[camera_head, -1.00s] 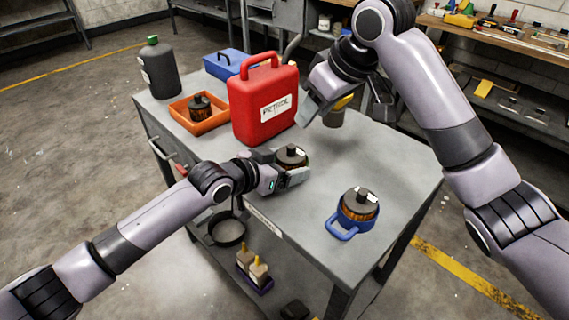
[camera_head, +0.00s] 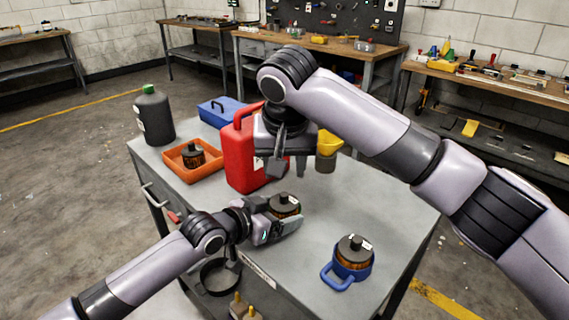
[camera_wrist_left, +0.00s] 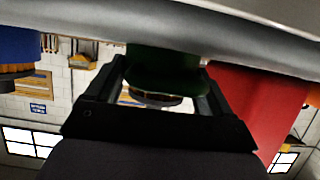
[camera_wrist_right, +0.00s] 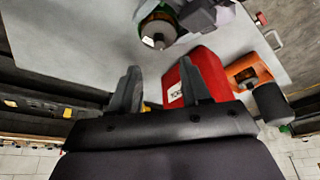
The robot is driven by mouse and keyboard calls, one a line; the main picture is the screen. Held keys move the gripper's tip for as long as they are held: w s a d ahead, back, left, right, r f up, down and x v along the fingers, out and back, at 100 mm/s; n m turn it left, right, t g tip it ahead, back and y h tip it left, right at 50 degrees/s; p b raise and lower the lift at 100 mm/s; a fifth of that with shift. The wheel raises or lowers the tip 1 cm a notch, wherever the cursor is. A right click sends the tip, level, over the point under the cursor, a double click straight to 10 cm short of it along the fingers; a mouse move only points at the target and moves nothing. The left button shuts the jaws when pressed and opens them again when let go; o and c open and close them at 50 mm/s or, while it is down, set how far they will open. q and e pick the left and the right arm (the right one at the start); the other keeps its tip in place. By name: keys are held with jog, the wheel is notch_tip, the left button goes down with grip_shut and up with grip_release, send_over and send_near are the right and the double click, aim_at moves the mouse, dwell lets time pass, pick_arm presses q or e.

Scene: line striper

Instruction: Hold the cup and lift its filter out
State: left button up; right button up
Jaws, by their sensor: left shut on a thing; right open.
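My left gripper (camera_head: 285,228) is shut on a green cup (camera_wrist_left: 165,70), whose green wall shows between the fingers in the left wrist view. The cup stands on the grey cart top near its front edge. A filter (camera_head: 284,203) with a dark cap sits in this cup; its ribbed brownish side shows in the head view. My right gripper (camera_head: 288,168) is open and empty, fingers pointing down, in front of the red can and apart from the cup. In the right wrist view its fingers (camera_wrist_right: 161,80) hold nothing, and the held cup (camera_wrist_right: 158,30) shows beyond them.
A blue cup (camera_head: 341,283) with another capped filter (camera_head: 353,250) stands at the right. The cart's right side is fairly clear.

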aim_at(284, 196)
jog(key=shift+x, duration=5.05)
jog(key=shift+d+f, duration=0.1)
jog(key=shift+f, duration=0.1)
grip_shut()
